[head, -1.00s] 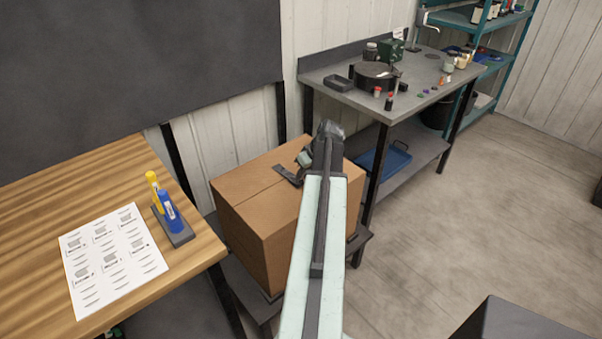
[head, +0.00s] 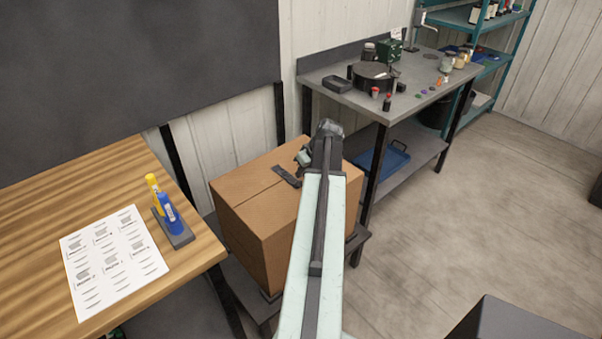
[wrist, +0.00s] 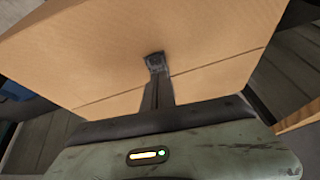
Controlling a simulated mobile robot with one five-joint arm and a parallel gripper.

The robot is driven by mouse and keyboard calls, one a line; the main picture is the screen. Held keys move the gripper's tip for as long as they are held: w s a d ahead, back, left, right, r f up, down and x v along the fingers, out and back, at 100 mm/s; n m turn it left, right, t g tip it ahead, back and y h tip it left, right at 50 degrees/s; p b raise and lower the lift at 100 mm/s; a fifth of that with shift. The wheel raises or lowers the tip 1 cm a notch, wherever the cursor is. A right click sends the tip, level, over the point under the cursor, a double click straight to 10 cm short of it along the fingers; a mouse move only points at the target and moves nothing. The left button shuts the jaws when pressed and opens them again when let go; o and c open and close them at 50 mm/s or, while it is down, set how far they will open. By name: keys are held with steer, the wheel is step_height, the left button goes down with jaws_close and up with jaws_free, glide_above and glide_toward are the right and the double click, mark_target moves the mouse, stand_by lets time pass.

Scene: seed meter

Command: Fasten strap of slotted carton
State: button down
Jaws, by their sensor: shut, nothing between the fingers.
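The slotted carton (head: 262,205) is a closed brown box with a seam across its top; its top also fills much of the wrist view (wrist: 190,38). A dark strap (head: 286,176) lies across the seam in the head view, with its right end close to my arm. My gripper (wrist: 155,66) is shut and empty, its dark fingers pointing at the carton top across the seam. I cannot tell whether the fingertips touch the strap or carton. In the head view my arm hides the carton's right part and most of the gripper.
A wooden table (head: 120,170) at left holds a printed sheet (head: 112,260) and a stand with yellow and blue bottles (head: 170,214). A grey workbench (head: 330,97) with small items stands behind the carton at right. The floor (head: 450,220) at right is mostly clear.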

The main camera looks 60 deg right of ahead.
steer(key=r+p, duration=0.2)
steer(key=r, duration=0.1)
steer(key=w+r+p, duration=0.1)
steer(key=p, duration=0.1)
steer(key=shift+d+r, duration=0.25)
steer(key=shift+s+a+r+n+t+p, duration=0.85)
steer(key=shift+s+r+p, duration=1.15)
steer(key=shift+r+p, duration=2.05)
steer(key=s+f+m+t+h+b, duration=0.15)
steer(key=s+f+t+b, duration=0.45)
steer(key=b, duration=0.7)
steer(key=w+f+b, duration=0.2)
steer(key=w+d+f+g+b, duration=0.1)
steer(key=w+b, duration=0.1)
steer(key=w, duration=0.1)
steer(key=w+f+g+b, duration=0.1)
steer(key=w+f+b, duration=0.1)
steer(key=shift+w+d+f, duration=0.15)
steer(key=shift+w+f, duration=0.05)
steer(key=shift+f, duration=0.15)
step_height(320, 180, down, 3)
steer(key=b, duration=0.3)
steer(key=shift+w+r, duration=0.1)
steer(key=shift+r, duration=0.1)
steer(key=shift+w+a+f+b, duration=0.15)
steer(key=shift+a+f+b, duration=0.05)
steer(key=shift+f+b, duration=0.1)
